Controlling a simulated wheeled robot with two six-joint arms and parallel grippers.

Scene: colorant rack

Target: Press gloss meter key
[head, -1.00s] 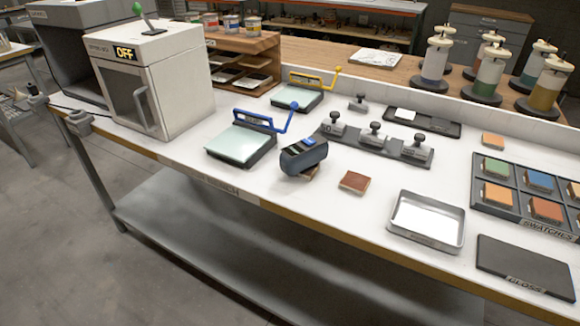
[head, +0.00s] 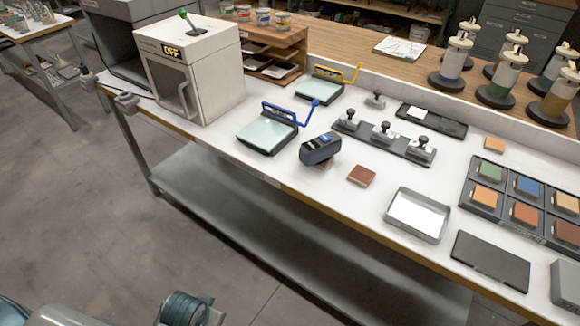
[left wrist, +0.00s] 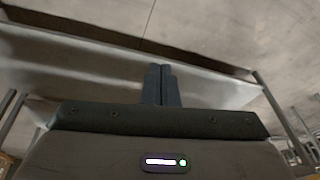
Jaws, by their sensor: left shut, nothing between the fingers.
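The gloss meter (head: 320,148) is a dark blue-grey rounded device with a small blue display on top. It stands on the white bench, resting at least partly on a brown tile that is mostly hidden beneath it. Its key is too small to make out for certain. My left gripper (left wrist: 161,84) shows in the left wrist view with its two dark fingers together and nothing between them. Below the fingers in that view is the bench's lower shelf and the floor, away from the meter. My right gripper is not in view.
A red-brown tile (head: 361,175) lies right of the meter. A blue-handled glass-topped device (head: 267,136) stands left of it, and a rack of knobbed tools (head: 384,137) behind. A metal tray (head: 417,214) and a swatch tray (head: 480,210) are further right. The bench's front edge is clear near the meter.

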